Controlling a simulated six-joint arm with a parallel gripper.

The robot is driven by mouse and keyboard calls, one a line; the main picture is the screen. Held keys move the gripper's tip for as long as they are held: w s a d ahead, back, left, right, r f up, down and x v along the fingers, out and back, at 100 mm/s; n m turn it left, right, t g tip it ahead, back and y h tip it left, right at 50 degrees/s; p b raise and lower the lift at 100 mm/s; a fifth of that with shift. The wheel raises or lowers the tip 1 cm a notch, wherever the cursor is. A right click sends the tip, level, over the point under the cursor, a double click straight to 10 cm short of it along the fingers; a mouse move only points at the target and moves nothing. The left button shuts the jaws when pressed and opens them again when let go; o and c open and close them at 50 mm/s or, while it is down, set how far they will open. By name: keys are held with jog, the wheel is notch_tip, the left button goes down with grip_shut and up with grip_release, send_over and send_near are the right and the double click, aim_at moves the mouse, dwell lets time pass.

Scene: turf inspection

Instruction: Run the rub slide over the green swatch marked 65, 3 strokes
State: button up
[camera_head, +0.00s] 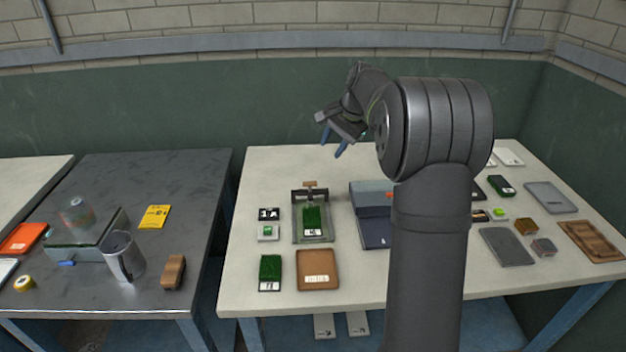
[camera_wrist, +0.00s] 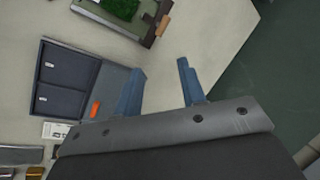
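A grey metal rub frame (camera_head: 297,232) stands on the pale table, with a green turf swatch (camera_head: 312,217) bearing a white label lying in it. A brown-topped slide (camera_head: 311,190) sits at the frame's back end. Another green swatch (camera_head: 270,267) with a label lies at the table's front left, and a third (camera_head: 501,185) lies to the right. The label numbers are too small to read. My gripper (camera_head: 333,143) is raised above the table's back edge, open and empty. In the wrist view, blue fingers (camera_wrist: 159,82) are apart, with the frame's swatch (camera_wrist: 118,8) partly cut off above.
A blue-grey case (camera_head: 371,215) stands right of the frame, partly behind my arm. A brown tray (camera_head: 317,270) lies in front. Small tiles (camera_head: 268,233) lie left. Grey pads (camera_head: 507,247) and a wooden tray (camera_head: 590,241) lie right.

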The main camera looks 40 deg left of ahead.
jog(key=w+m, duration=0.1)
jog(key=m, duration=0.3)
jog(key=m+g, duration=0.2)
jog(key=m, duration=0.3)
send_near(313, 183)
jog(key=x, duration=0.8)
jog(key=shift+s+a, duration=0.15)
jog(key=shift+a, duration=0.25)
grip_shut()
